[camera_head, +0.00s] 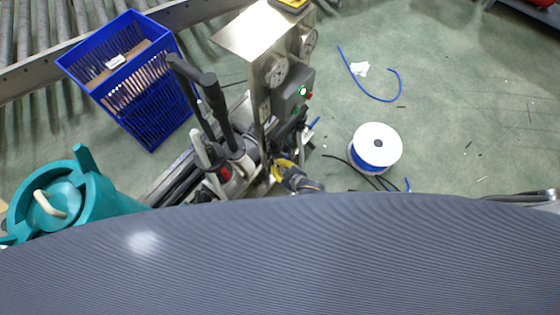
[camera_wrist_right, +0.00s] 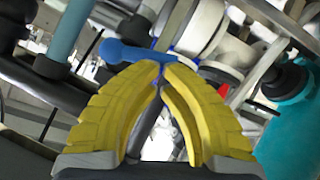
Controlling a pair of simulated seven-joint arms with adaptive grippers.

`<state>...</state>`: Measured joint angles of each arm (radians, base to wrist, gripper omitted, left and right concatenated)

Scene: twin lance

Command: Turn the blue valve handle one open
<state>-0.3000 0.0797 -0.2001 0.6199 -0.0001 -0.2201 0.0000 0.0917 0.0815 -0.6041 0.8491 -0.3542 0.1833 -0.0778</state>
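The blue valve handle (camera_wrist_right: 128,52) shows in the right wrist view as a rounded blue bar lying across the picture at my fingertips. My right gripper (camera_wrist_right: 163,66) has yellow ribbed fingers whose tips come together at this bar and cover part of it. A little blue shows between the tips; whether they pinch the bar or only touch it is unclear. In the head view my right gripper (camera_head: 284,168) is a small yellow shape beside the machine, low in the middle. A small blue piece (camera_head: 314,123) shows just above it, perhaps the handle. My left gripper is not in view.
A steel panel (camera_head: 262,100) with gauges and black levers (camera_head: 205,90) stand close to my right gripper. A blue crate (camera_head: 150,110) and a teal vessel (camera_head: 95,200) are left. A white spool (camera_head: 377,145) lies on the floor at right, with open floor around it.

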